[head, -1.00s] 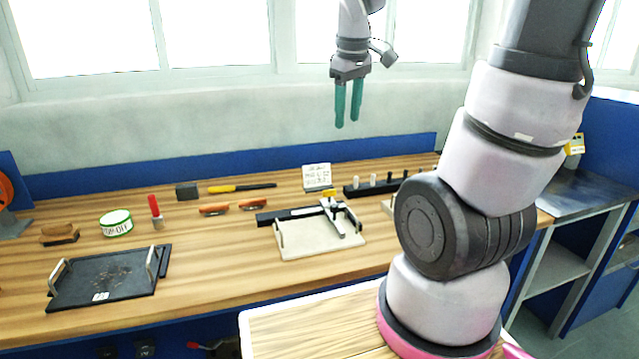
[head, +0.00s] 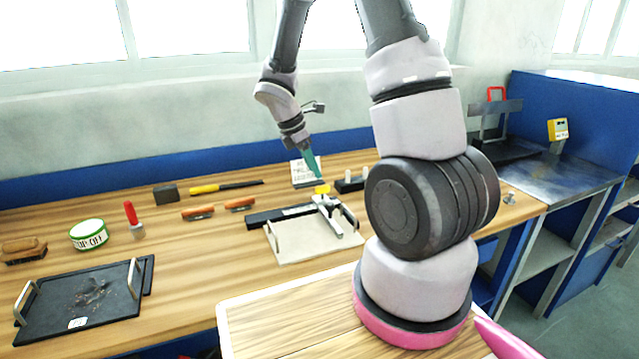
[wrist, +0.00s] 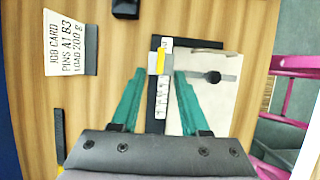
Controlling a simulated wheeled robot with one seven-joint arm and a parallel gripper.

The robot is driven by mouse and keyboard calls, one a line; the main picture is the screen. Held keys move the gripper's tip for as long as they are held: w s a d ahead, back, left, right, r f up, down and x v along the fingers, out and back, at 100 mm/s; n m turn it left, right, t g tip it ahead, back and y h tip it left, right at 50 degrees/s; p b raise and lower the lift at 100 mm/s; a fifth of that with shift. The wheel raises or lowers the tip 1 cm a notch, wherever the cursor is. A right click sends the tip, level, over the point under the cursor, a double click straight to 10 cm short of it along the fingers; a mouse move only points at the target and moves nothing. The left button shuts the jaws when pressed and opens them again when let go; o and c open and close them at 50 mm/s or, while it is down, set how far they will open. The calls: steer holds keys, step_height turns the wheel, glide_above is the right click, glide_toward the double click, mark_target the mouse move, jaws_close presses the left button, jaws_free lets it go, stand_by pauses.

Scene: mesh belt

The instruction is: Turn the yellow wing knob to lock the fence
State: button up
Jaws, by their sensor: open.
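The yellow wing knob (head: 322,189) sits at the back end of the metal fence (head: 330,214) on the pale board with handles (head: 290,241). My gripper (head: 313,165) is above and just behind the knob, pointing down at a tilt, apart from it. In the wrist view my gripper (wrist: 159,73) is open, its two green fingers spread. The yellow knob (wrist: 161,61) shows between the fingertips, with the fence (wrist: 166,85) running along the picture. The gap in height to the knob is hard to tell.
A job card (wrist: 67,42) stands behind the board. A black pin block (head: 350,184) is to its right. Orange-handled tools (head: 240,204), a black tray (head: 85,300) and a green-white tape roll (head: 88,234) lie left. Bare wood lies between the trays.

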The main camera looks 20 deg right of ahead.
mark_target(322, 187)
steer(key=x, duration=0.6)
steer(key=shift+f, duration=0.1)
jaws_close()
